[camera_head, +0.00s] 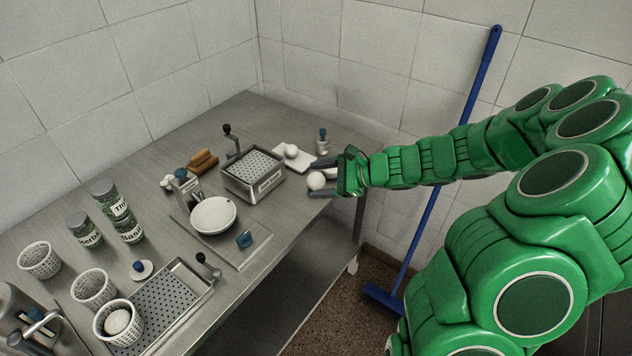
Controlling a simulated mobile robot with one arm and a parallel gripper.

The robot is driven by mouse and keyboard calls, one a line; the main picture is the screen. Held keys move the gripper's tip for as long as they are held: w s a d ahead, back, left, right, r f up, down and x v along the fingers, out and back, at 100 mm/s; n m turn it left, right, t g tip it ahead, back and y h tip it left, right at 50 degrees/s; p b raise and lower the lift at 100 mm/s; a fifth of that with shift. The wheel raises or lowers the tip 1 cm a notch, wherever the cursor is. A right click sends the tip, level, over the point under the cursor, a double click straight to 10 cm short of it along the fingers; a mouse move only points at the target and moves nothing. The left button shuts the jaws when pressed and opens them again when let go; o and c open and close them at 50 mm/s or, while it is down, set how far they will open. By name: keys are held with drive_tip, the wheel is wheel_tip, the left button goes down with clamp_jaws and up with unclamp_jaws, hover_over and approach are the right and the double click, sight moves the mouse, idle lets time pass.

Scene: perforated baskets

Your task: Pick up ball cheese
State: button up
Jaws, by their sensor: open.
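A white ball (316,181), seemingly a ball cheese, lies near the right edge of the steel table. My gripper (318,178) reaches in from the right, with its dark fingers open on either side of this ball. I cannot tell whether the fingers touch it. A second white ball (291,151) sits on a white board just behind and to the left. A third white ball (117,321) is inside a perforated basket (101,333) at the front left.
A perforated metal tray box (239,187) stands left of my gripper. A small weight-like item (322,146) stands behind it. A scale with a white bowl (213,214), spice jars (129,229) and another tray (196,298) fill the table leftward.

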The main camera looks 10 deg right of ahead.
sight(323, 181)
drive_tip(key=shift+w+d+f+m+t+h, duration=0.2)
drive_tip(key=shift+w+d+f+m+t, duration=0.25)
drive_tip(key=shift+w+d+f+m, duration=0.7)
drive_tip(key=shift+w+d+f+m+t+h, duration=0.2)
drive_tip(key=shift+w+d+f+m+t, duration=0.45)
drive_tip(key=shift+f, duration=0.85)
drive_tip(key=shift+w+d+f+m+t+h, duration=0.2)
drive_tip(key=shift+w+d+f+m+t, duration=0.1)
drive_tip(key=shift+w+d+f+m, duration=0.9)
drive_tip(key=shift+w+a+f, duration=0.15)
drive_tip(key=shift+w+a, duration=0.2)
drive_tip(key=shift+a, duration=0.35)
drive_tip(key=shift+w+a+f, duration=0.15)
drive_tip(key=shift+w+a, duration=0.15)
drive_tip(key=shift+a, duration=0.4)
drive_tip(key=shift+x, duration=1.2)
drive_tip(key=c, duration=0.8)
